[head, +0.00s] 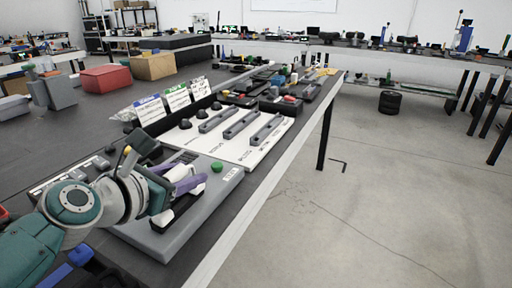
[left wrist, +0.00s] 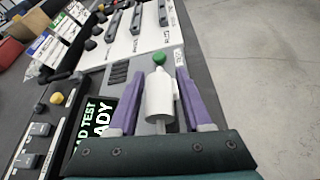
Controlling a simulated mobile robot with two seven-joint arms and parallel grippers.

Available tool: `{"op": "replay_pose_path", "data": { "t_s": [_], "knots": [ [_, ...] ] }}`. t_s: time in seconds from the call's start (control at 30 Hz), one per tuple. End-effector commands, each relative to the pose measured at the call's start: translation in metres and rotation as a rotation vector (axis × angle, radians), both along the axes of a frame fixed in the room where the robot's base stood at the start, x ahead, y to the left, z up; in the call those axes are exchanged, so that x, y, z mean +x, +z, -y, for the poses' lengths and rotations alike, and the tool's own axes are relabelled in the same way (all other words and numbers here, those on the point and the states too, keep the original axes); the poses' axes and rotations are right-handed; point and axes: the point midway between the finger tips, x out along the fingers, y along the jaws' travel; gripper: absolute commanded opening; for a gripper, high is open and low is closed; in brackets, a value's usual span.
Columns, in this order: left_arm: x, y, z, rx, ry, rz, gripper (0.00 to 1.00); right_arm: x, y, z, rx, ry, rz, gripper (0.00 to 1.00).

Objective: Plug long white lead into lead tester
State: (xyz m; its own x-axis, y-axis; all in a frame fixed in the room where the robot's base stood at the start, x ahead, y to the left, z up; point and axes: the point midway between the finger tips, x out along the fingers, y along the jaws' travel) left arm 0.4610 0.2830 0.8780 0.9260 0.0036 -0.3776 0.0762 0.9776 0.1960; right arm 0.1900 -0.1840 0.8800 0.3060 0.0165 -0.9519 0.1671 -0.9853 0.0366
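The lead tester (head: 212,207) is a flat grey box near the table's front edge. It has a green button (head: 216,166), and its dark screen (left wrist: 92,122) shows "READY" in the left wrist view. My left gripper (head: 182,192), with purple fingers, is over the tester. In the left wrist view, the long white lead (left wrist: 160,95) is a white cylinder between the fingers (left wrist: 160,85), in line with them, its narrow end pointing away from the palm. The gripper looks shut on it, though finger contact is hard to make out. Whether the tip touches the tester is hidden. My right gripper is not in view.
A white board (head: 203,148) with several dark grey bars adjoins the tester's far side. Labelled card holders (head: 150,110) stand left of it. Red (head: 106,78) and tan (head: 153,66) boxes sit farther back. The floor right of the table is open.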

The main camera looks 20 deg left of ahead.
Motion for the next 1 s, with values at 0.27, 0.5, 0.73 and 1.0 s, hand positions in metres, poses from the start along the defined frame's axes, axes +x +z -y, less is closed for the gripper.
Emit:
{"op": "replay_pose_path", "data": {
  "t_s": [0.27, 0.5, 0.73, 1.0],
  "knots": [
    [0.0, 0.0, 0.0, 0.001, -0.001, 0.001, 0.65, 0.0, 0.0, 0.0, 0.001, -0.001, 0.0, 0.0],
    [-0.011, 0.006, 0.001, 0.0, -0.001, -0.001, 0.65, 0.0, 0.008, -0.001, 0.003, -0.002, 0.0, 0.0],
    [-0.053, 0.024, 0.001, 0.0, 0.001, -0.003, 0.65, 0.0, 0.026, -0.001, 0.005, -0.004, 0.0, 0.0],
    [-0.088, 0.037, 0.0, 0.0, 0.001, -0.001, 0.65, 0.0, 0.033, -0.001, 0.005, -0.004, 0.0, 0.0]
  ]
}}
